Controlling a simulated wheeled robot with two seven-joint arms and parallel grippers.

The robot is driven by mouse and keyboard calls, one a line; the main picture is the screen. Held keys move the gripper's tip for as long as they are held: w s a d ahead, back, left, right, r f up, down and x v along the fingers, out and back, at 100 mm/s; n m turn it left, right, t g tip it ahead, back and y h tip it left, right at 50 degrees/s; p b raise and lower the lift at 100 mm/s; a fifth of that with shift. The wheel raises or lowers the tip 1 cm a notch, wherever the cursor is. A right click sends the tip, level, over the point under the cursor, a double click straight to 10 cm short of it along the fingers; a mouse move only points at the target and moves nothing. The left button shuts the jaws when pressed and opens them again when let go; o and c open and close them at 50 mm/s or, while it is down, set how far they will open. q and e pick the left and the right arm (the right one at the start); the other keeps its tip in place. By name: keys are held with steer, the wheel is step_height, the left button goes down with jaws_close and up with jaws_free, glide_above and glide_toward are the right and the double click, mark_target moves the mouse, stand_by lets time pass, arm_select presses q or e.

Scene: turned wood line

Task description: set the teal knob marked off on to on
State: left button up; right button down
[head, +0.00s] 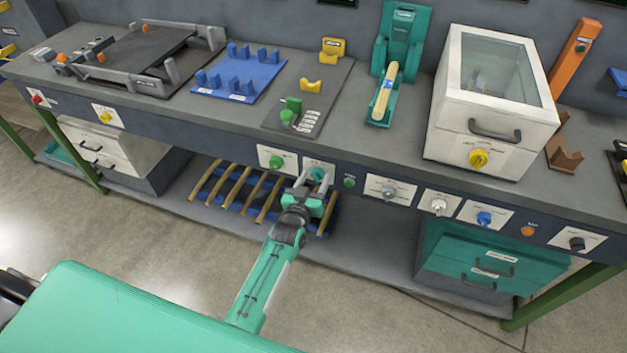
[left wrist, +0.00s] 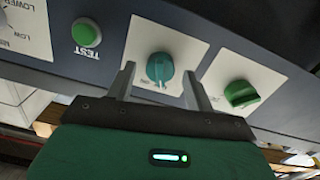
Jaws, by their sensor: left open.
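The teal knob (head: 318,174) sits on a white plate on the bench's front panel. In the left wrist view the teal knob (left wrist: 160,68) shows a ridged grip, and its plate's lettering is too small and partly hidden to read. My left gripper (head: 313,183) is in front of this plate. In the left wrist view the left gripper (left wrist: 159,86) is open, one finger on either side of the teal knob, with visible gaps. Whether the fingertips reach past the knob's face I cannot tell. My right gripper is not in view.
A green knob (left wrist: 241,93) on its own plate is beside the teal one. A green button (left wrist: 86,33) labelled TEST is on the other side. More knobs, such as a blue one (head: 484,218), line the panel. A slatted rack (head: 235,190) lies below.

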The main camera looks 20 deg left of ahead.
arm_select(q)
steer(key=c, duration=1)
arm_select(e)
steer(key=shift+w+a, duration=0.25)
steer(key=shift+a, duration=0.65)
